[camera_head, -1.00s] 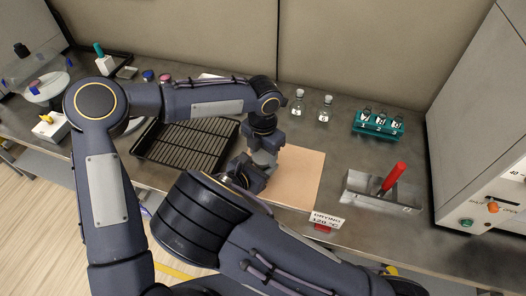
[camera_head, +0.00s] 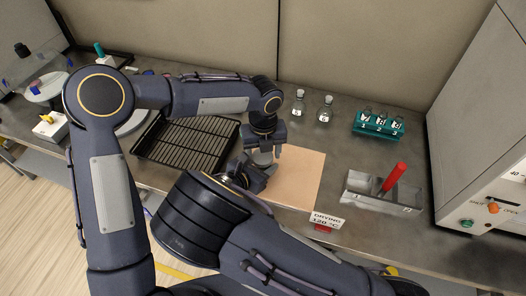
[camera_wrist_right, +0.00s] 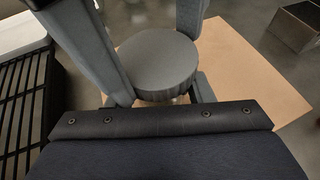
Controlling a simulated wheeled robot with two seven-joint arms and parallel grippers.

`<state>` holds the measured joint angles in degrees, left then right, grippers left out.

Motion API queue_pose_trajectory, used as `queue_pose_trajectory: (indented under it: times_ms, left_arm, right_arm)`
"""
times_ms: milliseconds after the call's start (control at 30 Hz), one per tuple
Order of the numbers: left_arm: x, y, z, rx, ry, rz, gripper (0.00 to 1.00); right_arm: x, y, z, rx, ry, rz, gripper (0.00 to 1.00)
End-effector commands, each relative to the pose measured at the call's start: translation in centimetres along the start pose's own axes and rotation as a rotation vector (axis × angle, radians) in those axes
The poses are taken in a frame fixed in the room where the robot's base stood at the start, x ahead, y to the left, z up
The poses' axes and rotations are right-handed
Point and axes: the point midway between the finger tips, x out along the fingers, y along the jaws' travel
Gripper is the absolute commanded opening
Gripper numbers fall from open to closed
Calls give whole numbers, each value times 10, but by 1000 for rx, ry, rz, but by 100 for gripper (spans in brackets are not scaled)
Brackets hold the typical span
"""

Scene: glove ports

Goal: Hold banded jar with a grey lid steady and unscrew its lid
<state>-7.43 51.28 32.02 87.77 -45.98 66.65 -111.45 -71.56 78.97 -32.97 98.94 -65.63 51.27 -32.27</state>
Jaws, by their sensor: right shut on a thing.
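The banded jar with its grey lid (camera_wrist_right: 155,62) stands upright on the tan mat, low in the grip of my right gripper (camera_head: 252,172). In the right wrist view the fingers of my right gripper (camera_wrist_right: 157,95) show on both sides of the jar below the lid. The lid sits on the jar and also shows in the head view (camera_head: 262,158). My left gripper (camera_head: 264,146) points down over the jar, its fingers apart on either side of the lid, with no clear contact visible. Most of the jar's body and its bands are hidden by the lid and my right gripper.
The tan mat (camera_head: 300,180) has free room to the right. A black rack tray (camera_head: 185,145) lies to the left. Two small bottles (camera_head: 299,103) and a teal vial rack (camera_head: 377,124) stand behind. A metal tray with a red-handled tool (camera_head: 393,178) is at right.

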Motion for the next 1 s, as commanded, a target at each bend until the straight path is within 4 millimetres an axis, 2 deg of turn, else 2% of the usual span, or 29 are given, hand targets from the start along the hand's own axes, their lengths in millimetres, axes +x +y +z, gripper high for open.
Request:
queue_pose_trajectory:
  times_ms: [33,100,400,733,833,933,1000]
  left_arm:
    - [0,-1,0,2,0,-1,66]
    - [0,0,0,2,0,0,75]
    - [-3,2,1,0,-2,4,75]
    - [-42,2,1,0,-3,4,75]
    - [-45,0,0,-1,3,-4,63]
    - [-46,-11,-5,-14,26,-56,62]
    - [-49,-28,-11,-37,60,-135,62]
  right_arm:
    - [0,1,0,0,0,2,0]
    - [0,0,0,0,0,1,0]
    - [1,-1,0,1,-1,-4,0]
    - [1,-2,0,0,-1,-5,0]
    - [1,-1,0,0,0,-4,0]
    - [0,-1,0,0,0,-3,0]
    - [0,-1,0,0,0,-3,0]
